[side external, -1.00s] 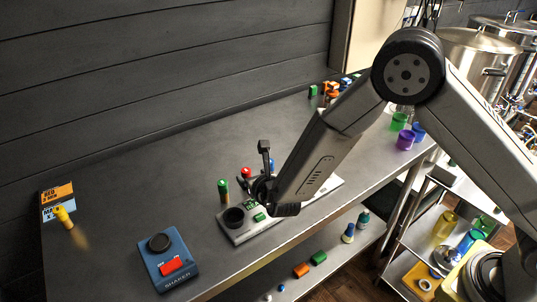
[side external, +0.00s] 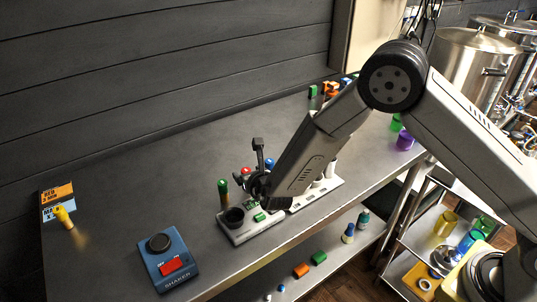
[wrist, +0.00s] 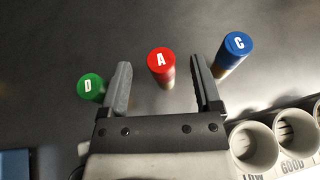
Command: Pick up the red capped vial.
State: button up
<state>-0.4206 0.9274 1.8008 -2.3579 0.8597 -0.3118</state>
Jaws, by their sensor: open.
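The red capped vial (wrist: 161,68) stands upright on the table, its cap marked A, in the wrist view. My gripper (wrist: 161,84) is open, with one finger on each side of the vial's line and a gap to both. The vial appears between the fingers, near their tips, and no contact shows. In the side view the red cap (side external: 246,171) shows just behind my gripper (side external: 258,172), and the vial's body is mostly hidden there.
A green capped vial marked D (wrist: 91,87) stands close outside the left finger. A blue capped vial marked C (wrist: 233,54) stands beyond the right finger. White cups (wrist: 254,145) are at lower right. A blue shaker (side external: 168,258) sits at the table's front left.

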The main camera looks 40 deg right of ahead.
aim_at(244, 169)
jog(key=shift+x, duration=2.15)
grip_shut()
